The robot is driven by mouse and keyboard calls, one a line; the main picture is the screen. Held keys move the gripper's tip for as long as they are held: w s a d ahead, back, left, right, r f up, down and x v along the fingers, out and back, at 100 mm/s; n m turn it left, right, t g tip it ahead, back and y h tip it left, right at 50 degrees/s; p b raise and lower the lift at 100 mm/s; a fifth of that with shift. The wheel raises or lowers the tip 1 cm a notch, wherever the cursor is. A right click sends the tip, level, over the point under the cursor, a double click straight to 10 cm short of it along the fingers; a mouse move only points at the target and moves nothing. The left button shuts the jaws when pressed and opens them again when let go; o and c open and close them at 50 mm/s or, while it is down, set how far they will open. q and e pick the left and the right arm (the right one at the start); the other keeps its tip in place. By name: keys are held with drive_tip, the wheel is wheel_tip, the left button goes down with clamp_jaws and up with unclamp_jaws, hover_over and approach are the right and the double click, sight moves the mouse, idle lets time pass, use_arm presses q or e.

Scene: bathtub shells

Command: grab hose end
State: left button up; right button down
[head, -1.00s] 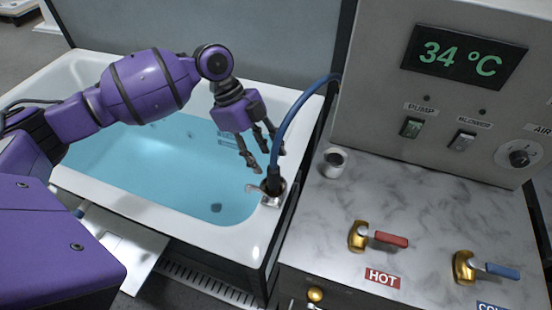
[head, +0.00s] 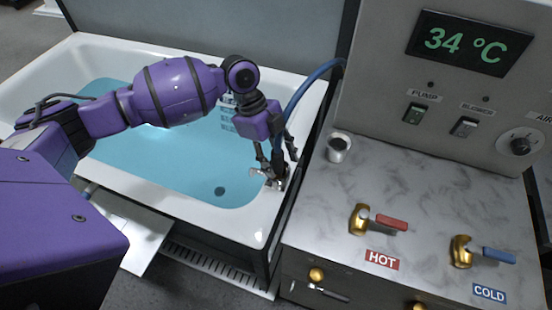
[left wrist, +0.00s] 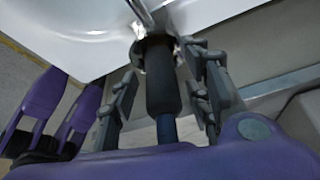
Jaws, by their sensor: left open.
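The blue hose (head: 312,85) arcs from the grey control panel down to the tub's right rim. Its dark end piece (left wrist: 162,80) shows in the left wrist view, seated at a metal fitting (head: 276,175) on the rim. My left gripper (head: 276,160) is open, with its fingers on both sides of the hose end. In the left wrist view my left gripper (left wrist: 165,90) has the hose end between its fingers, with a gap on the left side. Whether the right fingers touch it is unclear. My right gripper is not in view.
The white bathtub (head: 238,225) holds blue water. To its right is a marble counter (head: 420,195) with a small white cup (head: 339,147), a red-handled hot valve (head: 378,220) and a blue-handled cold valve (head: 484,252). The control panel (head: 385,85) rises behind.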

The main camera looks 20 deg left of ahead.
use_arm(q)
clamp_jaws()
drive_tip(key=shift+r, duration=0.1)
